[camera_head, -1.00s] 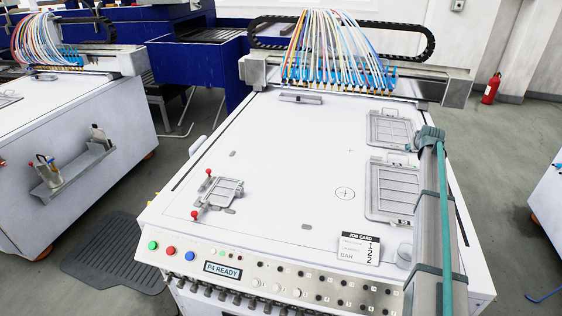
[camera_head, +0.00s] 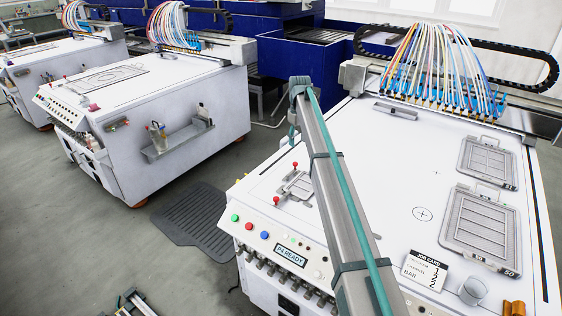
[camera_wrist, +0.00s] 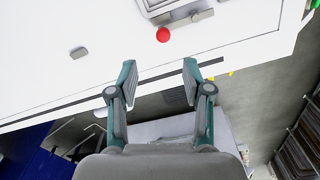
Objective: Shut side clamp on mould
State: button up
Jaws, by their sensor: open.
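A small grey mould (camera_head: 297,185) lies near the front left corner of the white machine table, partly hidden behind my arm. Two red-knobbed side clamps stand by it: the far one's knob (camera_head: 295,164) and the near one's knob (camera_head: 277,199). In the wrist view a red knob (camera_wrist: 163,34) shows beyond my fingers, close to the edge of the mould (camera_wrist: 165,8). My gripper (camera_wrist: 159,72) is open and empty, apart from the knob, over the table's edge. I cannot tell which clamp this knob belongs to.
Two larger plates, one (camera_head: 487,162) behind the other (camera_head: 480,225), lie at the table's right. A job card (camera_head: 425,270) and a clear cup (camera_head: 472,291) are at the front. The nozzle gantry (camera_head: 440,100) spans the back. The table's middle is mostly clear.

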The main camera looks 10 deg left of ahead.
aim_at(295, 163)
jog(key=f+p, duration=0.1)
jog(key=f, duration=0.2)
jog(key=f+p, duration=0.1)
jog(key=f, duration=0.3)
jog(key=f+p, duration=0.1)
jog(key=f, duration=0.2)
jog(key=shift+s+a+f, duration=0.1)
jog(key=shift+a+f, duration=0.15)
jog(key=shift+f, duration=0.1)
grip_shut()
